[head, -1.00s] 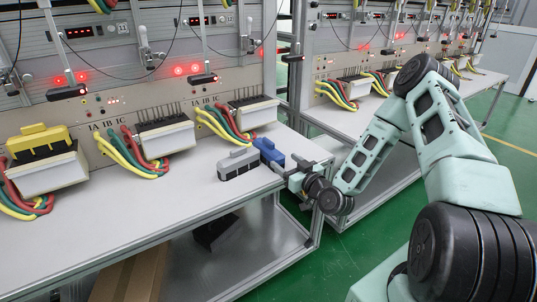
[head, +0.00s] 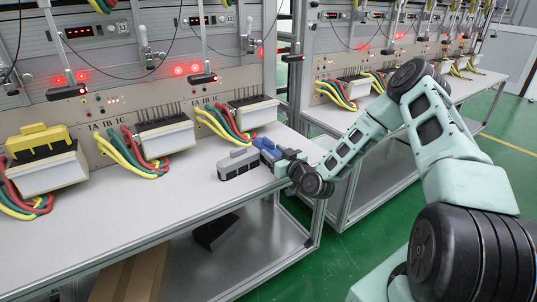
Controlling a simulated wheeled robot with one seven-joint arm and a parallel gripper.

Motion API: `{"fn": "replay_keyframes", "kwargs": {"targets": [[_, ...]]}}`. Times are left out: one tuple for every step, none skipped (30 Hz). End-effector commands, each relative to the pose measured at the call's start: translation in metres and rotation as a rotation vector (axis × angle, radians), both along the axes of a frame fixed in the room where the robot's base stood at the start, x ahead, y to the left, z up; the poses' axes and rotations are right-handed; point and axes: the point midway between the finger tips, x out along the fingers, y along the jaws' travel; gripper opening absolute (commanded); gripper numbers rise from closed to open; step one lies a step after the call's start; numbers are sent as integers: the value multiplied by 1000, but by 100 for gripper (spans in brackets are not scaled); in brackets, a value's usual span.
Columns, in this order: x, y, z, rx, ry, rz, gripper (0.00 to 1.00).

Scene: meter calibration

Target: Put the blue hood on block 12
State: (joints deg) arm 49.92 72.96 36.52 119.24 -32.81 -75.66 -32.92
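The blue hood (head: 266,146) lies on the grey-white bench top near its right end, beside a grey hood (head: 238,164). My gripper (head: 281,158) is low over the bench at the right side of the blue hood and overlaps part of it in the picture. The fingers are small and partly hidden, so I cannot tell whether they are shut on the hood. White blocks with dark tops stand along the panel: one at the right (head: 253,112), one in the middle (head: 165,137) and one at the left (head: 45,172). I cannot read which is block 12.
A yellow hood (head: 40,138) sits on the left block. Thick yellow, green and red cables (head: 128,155) curve onto the bench between the blocks. The bench front (head: 120,190) is clear. A second bench (head: 365,118) stands to the right, beyond a metal post.

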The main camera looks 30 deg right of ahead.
Motion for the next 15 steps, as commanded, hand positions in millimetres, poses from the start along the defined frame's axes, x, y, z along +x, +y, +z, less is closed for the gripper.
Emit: {"fn": "replay_keyframes", "kwargs": {"targets": [[0, 0, 0, 0, 0, 0, 30], [0, 0, 0, 0, 0, 0, 22], [0, 0, 0, 0, 0, 0, 15], [0, 0, 0, 0, 0, 0, 15], [0, 0, 0, 0, 0, 0, 15], [0, 0, 0, 0, 0, 0, 12], [0, 0, 0, 0, 0, 0, 12], [0, 0, 0, 0, 0, 0, 12], [0, 0, 0, 0, 0, 0, 12], [0, 0, 0, 0, 0, 0, 12], [0, 0, 1, 0, -1, 0, 12], [0, 0, 3, -1, -1, 0, 12], [0, 0, 5, -1, -1, 1, 12], [0, 0, 8, -1, -1, 1, 12], [0, 0, 13, -1, -2, 1, 12]]}}
